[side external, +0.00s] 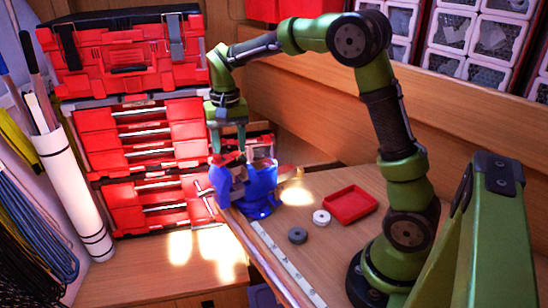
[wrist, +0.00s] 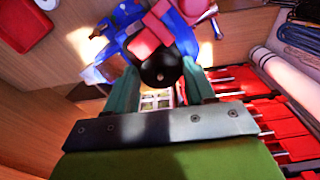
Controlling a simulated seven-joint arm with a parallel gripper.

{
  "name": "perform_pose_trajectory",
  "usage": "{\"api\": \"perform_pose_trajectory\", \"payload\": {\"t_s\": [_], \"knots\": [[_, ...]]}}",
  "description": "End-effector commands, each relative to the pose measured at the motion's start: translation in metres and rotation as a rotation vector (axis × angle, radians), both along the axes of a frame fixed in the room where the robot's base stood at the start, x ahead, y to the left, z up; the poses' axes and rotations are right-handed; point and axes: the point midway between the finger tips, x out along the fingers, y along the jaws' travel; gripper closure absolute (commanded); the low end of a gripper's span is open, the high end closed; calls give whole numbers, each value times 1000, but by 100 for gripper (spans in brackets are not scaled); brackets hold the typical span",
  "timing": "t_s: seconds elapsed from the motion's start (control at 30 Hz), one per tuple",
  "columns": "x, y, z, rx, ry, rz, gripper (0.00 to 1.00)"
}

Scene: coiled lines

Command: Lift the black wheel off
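A black wheel (wrist: 160,68) with a small mark at its centre shows in the wrist view, against the red jaw pieces (wrist: 150,40) of a blue vise (wrist: 120,20). In the side view the vise (side external: 262,188) stands at the bench edge; the wheel there is hard to make out. My gripper (side external: 229,150) points down over the vise. In the wrist view its two teal fingers (wrist: 160,72) are apart, one on each side of the wheel, with gaps visible. I cannot tell how deep the fingertips reach beside it.
A dark grey disc (side external: 297,235) and a white disc (side external: 321,217) lie on the bench near a red tray (side external: 350,204). Red tool drawers (side external: 145,140) stand behind the vise. A white roll (side external: 72,190) leans at the left. A metal strip (side external: 285,262) runs along the bench edge.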

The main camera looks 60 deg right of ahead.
Motion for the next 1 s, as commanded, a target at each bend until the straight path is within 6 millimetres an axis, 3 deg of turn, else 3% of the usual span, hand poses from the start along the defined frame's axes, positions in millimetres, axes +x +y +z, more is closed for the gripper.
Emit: {"api": "perform_pose_trajectory", "payload": {"t_s": [0.03, 0.23, 0.53, 1.0], "knots": [[0, 0, 0, 0, 0, 0, 55], [0, 0, 0, 0, 0, 0, 84], [0, 0, 3, -1, -2, 0, 84], [0, 0, 31, 0, -3, 0, 84]]}}
